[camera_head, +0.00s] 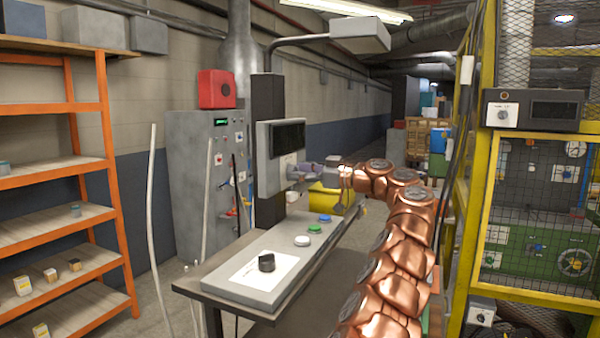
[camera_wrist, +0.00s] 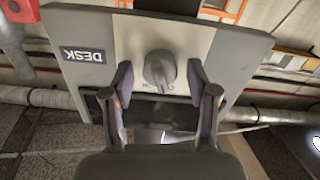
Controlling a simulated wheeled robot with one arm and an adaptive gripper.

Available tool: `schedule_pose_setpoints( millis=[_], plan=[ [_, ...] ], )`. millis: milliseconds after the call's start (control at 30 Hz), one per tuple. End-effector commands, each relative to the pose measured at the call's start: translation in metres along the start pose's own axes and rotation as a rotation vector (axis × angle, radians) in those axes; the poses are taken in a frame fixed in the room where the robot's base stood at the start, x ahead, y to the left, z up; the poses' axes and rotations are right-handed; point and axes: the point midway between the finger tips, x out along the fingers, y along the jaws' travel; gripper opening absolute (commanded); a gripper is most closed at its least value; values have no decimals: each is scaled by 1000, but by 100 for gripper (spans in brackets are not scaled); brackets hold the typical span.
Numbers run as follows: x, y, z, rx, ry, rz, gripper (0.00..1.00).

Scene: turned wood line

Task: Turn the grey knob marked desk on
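The grey knob (camera_wrist: 160,70) sits on a pale plate of a grey panel box (camera_wrist: 105,25), with a DESK label (camera_wrist: 83,55) beside it, upside down in the wrist view. My gripper (camera_wrist: 159,77) is open, with one finger on each side of the knob. Gaps show between the fingers and the knob, so they appear apart from it. In the head view the same box (camera_head: 262,160) seems to be the one with a dark screen on the post.
Below the box, a sloped console (camera_head: 245,272) carries a black knob (camera_head: 266,262) and white, green and blue buttons. An orange shelf (camera_head: 115,185) stands left, a grey cabinet (camera_head: 185,165) behind. A yellow-framed mesh cage (camera_head: 470,215) with another knob box (camera_head: 545,110) stands right.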

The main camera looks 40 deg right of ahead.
Motion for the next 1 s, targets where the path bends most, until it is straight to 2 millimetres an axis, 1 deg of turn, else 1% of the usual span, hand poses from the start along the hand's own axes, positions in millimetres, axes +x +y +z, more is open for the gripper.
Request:
schedule_pose_setpoints(
  millis=[33, 67, 500, 767, 1000],
  plan=[
    [0, 0, 0, 0, 0, 0, 50],
    [0, 0, 0, 0, 0, 0, 47],
    [0, 0, 0, 0, 0, 0, 2],
    [0, 0, -1, 27, 1, 0, 2],
    [-1, 0, -4, 149, 3, 0, 2]
  ],
)
